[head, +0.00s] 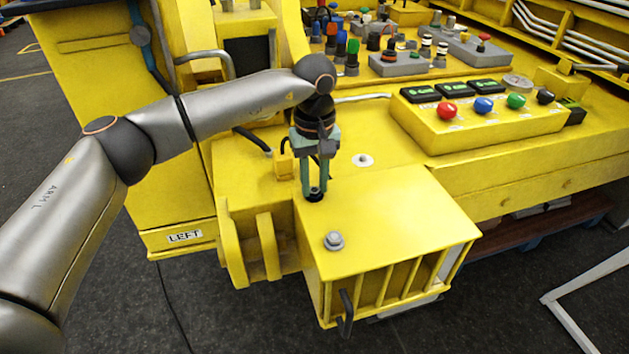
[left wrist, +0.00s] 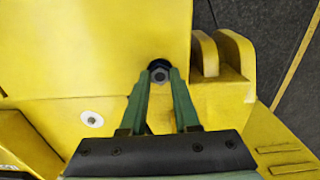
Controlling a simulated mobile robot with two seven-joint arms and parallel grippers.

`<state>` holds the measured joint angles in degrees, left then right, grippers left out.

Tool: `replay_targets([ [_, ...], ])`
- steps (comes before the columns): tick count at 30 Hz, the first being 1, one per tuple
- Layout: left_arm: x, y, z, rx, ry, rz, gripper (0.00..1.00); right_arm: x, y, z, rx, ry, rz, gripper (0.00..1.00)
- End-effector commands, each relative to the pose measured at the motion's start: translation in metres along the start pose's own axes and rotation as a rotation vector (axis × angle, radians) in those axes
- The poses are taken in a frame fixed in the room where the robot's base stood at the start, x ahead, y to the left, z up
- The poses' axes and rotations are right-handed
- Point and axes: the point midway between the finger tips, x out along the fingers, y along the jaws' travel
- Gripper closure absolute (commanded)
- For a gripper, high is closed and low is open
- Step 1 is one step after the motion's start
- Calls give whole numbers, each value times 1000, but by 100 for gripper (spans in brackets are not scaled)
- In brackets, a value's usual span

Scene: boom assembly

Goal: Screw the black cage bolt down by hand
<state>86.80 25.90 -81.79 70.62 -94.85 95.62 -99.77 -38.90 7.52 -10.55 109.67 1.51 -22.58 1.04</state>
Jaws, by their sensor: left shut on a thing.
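The black cage bolt (head: 314,196) sits at the back left corner of the top of the yellow cage (head: 390,230). In the left wrist view the bolt (left wrist: 159,70) shows a black rim and a grey hex centre. My left gripper (head: 314,188) points straight down from above, its green fingers shut on the bolt's head. It also shows in the left wrist view (left wrist: 159,80), with a fingertip on each side of the bolt. How far the bolt is seated is hidden. My right gripper is out of view.
A grey bolt (head: 334,241) stands on the cage top near its front left edge. A white washer-like disc (head: 363,160) lies behind the cage. A yellow button box (head: 480,115) stands at the back right. Yellow lugs (head: 250,245) stick out left of the cage.

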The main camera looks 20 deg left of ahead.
Motion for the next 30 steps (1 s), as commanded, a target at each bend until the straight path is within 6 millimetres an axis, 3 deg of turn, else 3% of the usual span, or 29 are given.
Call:
replay_targets([
  [1,-7,2,-3,-3,10,12,100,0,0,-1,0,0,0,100],
  [7,-7,1,-3,-4,10,12,100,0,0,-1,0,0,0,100],
  [8,-7,1,-3,-4,10,12,69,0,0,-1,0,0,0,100],
  [16,-4,1,-2,-3,6,6,40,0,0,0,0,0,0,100],
  [25,-5,1,-1,-2,4,4,40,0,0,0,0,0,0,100],
  [30,-28,1,-1,-2,6,7,40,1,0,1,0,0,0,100],
])
